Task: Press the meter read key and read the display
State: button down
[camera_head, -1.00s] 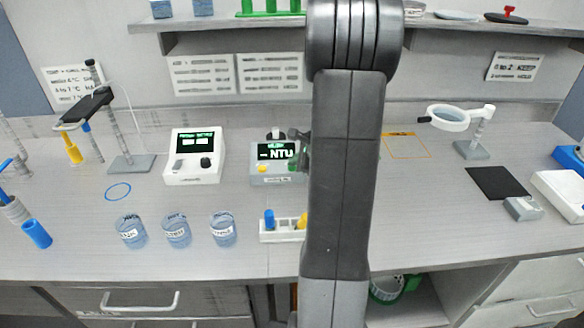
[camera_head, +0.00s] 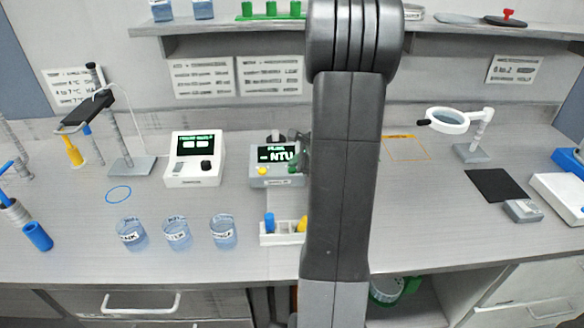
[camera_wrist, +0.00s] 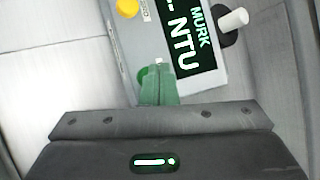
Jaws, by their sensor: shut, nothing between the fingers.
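The meter (camera_head: 262,181) stands on the bench left of my arm, a grey box with a dark screen (camera_head: 275,154). The screen shows dashes and "NTU", with no number; in the wrist view the screen (camera_wrist: 184,46) also reads "MURK". A yellow button (camera_head: 262,171) is on the meter's left front. In the head view my arm hides most of the gripper.
A white instrument (camera_head: 195,170) stands left of the meter. A white rack (camera_head: 282,239) with blue and yellow items is in front of it. Several labelled beakers (camera_head: 177,233) stand at the front left. A magnifier (camera_head: 449,120) and black mat (camera_head: 494,184) are at right.

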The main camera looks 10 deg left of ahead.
jog(key=shift+r, duration=0.3)
notch_tip(320, 180, up, 5)
jog(key=p, duration=0.4)
jog(key=shift+r, duration=0.1)
dwell(2.3)
